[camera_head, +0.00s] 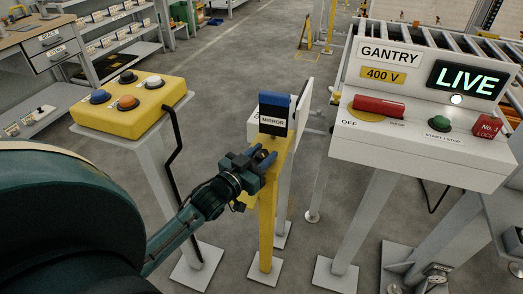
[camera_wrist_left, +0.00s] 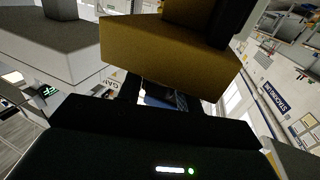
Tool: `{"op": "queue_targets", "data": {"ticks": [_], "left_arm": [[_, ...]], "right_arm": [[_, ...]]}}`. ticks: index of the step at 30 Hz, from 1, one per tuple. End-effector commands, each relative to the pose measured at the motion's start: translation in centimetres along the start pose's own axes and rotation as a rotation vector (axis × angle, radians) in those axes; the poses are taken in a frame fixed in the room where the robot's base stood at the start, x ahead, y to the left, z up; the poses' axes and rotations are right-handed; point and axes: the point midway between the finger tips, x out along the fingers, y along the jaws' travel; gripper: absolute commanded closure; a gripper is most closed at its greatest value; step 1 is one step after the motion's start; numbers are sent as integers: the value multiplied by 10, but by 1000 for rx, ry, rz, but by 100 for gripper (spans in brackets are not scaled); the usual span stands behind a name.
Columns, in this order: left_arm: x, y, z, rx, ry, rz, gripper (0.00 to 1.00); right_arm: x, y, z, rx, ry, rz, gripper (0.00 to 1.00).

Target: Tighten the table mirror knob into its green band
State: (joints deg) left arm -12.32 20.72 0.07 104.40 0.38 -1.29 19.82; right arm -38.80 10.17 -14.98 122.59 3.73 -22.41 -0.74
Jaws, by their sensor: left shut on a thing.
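The table mirror (camera_head: 274,112) is a dark upright panel with a blue top edge and a "MIRROR" label, standing on a yellow post (camera_head: 266,225). My left gripper (camera_head: 264,158) is at the post's head, just below the label, and is shut on the mirror knob. The fingers hide the knob almost wholly in the head view. In the left wrist view the post's yellow head (camera_wrist_left: 170,55) fills the upper middle, with my dark fingers (camera_wrist_left: 150,95) under it. The knob's green band cannot be made out in either view. My right gripper is not in view.
A yellow box (camera_head: 125,103) with several coloured buttons stands on a pedestal at left. The white gantry panel (camera_head: 425,130) at right reads "LIVE" and carries a red handle (camera_head: 379,106) and a green button (camera_head: 439,123).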

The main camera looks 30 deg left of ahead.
Motion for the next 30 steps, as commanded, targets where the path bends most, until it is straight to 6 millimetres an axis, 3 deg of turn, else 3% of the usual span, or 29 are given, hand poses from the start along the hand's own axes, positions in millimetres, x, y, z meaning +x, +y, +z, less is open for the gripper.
{"op": "queue_targets", "data": {"ticks": [11, 12, 19, 30], "left_arm": [[0, 0, 0, -2, 2, 22, 87], [0, 0, 0, -2, 2, 22, 64], [0, 0, 0, -2, 1, 21, 45], [-8, 0, 1, -1, -2, 20, 43]], "right_arm": [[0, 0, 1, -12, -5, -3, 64], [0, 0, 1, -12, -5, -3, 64], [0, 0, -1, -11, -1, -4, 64], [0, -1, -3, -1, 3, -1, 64]]}}
